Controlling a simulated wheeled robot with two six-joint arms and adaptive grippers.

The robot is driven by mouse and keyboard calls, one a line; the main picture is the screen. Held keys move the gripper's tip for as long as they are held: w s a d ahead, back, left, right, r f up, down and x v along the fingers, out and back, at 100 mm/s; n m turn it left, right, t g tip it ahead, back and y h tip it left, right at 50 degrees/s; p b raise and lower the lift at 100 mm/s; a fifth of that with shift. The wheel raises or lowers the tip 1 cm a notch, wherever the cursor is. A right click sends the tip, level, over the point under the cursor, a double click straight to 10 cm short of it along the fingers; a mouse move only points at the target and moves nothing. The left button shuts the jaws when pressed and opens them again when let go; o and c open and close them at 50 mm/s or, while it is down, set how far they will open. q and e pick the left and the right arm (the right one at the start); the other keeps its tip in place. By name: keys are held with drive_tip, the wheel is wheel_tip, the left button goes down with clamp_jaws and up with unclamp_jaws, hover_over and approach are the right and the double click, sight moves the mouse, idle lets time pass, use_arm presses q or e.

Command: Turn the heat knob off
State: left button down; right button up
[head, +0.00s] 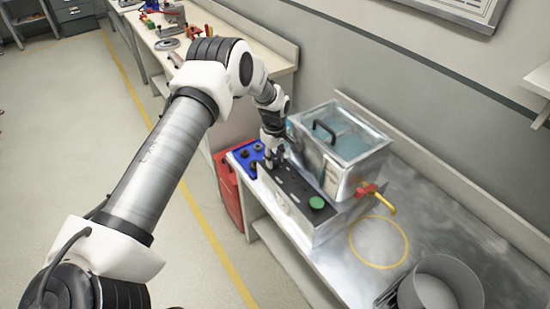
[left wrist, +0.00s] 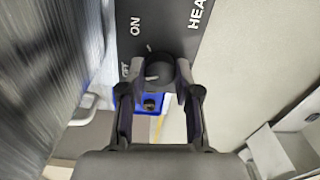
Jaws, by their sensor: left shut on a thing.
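The black heat knob (left wrist: 158,68) is on the dark control panel (left wrist: 176,22). White letters "ON" and part of "HEA" show near it in the left wrist view, with partly hidden lettering to its left. A short white mark on the knob lies nearly level in that view. My left gripper (left wrist: 160,82) has its fingers on both sides of the knob and is shut on it. In the head view my left gripper (head: 271,157) is at the far left end of the panel (head: 296,190), and the knob is hard to make out there. My right gripper is not in view.
A metal tank with a clear bluish lid (head: 345,135) stands behind the panel. A green button (head: 317,203), a red-handled tap (head: 366,190), a yellow ring marking (head: 353,252) and a round metal pot (head: 440,285) are to the right.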

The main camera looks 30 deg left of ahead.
use_arm(q)
drive_tip(key=c, duration=0.8)
unclamp_jaws()
drive_tip(key=shift+a, duration=0.1)
drive_tip(key=shift+w+a+f, duration=0.1)
drive_tip(key=shift+a+f, duration=0.05)
wheel_tip(320, 180, up, 12)
